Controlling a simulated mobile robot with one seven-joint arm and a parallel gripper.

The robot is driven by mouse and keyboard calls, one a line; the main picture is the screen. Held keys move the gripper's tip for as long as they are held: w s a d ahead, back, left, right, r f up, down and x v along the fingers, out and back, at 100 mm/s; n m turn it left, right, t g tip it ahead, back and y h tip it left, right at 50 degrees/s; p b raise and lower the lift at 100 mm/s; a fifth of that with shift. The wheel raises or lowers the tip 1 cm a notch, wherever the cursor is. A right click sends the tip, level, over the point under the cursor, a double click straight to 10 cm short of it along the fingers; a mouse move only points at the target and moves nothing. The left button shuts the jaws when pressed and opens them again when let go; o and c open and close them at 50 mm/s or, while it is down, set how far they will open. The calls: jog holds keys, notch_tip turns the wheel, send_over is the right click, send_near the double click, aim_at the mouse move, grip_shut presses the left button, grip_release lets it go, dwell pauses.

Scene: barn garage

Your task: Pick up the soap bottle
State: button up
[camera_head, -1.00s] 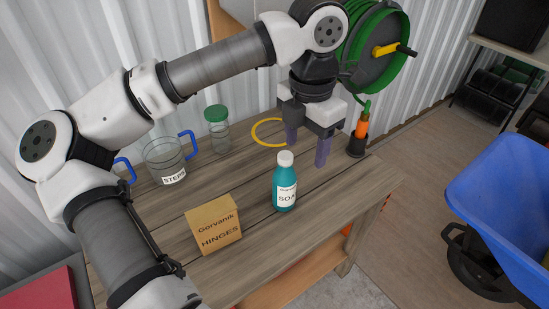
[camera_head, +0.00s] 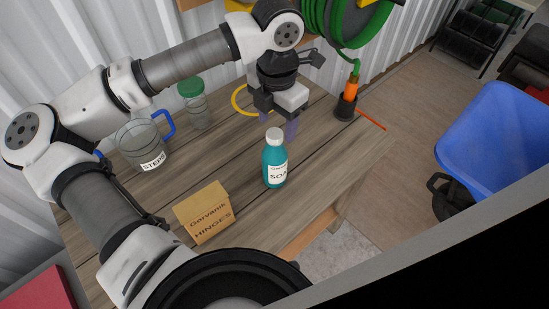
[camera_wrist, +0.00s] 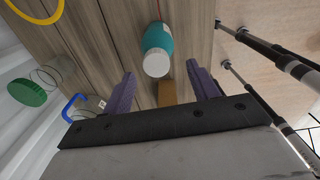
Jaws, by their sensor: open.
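The soap bottle (camera_head: 275,165) is teal with a white cap and a white label, and stands upright on the wooden workbench (camera_head: 315,180). In the wrist view the bottle (camera_wrist: 158,45) shows from above, cap toward the camera, beyond the fingertips and roughly centred between them. My gripper (camera_head: 287,130) is behind and just above the bottle in the head view, pointing down. In the wrist view my gripper (camera_wrist: 160,85) has its two purple fingers wide apart with nothing between them.
A cardboard hinges box (camera_head: 204,212) stands front left of the bottle. A glass mug (camera_head: 142,148) with a blue handle and a green-lidded jar (camera_head: 197,108) are at left. A blue wheelbarrow (camera_head: 495,140) is at right.

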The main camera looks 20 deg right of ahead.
jog(key=shift+w+a+f+p, duration=0.15)
jog(key=shift+f+p, duration=0.45)
jog(key=shift+f, duration=0.8)
jog(key=shift+w+d+f+p, duration=0.1)
jog(key=shift+f+p, duration=0.5)
jog(key=shift+f, duration=0.75)
grip_shut()
jog(key=shift+r, duration=0.1)
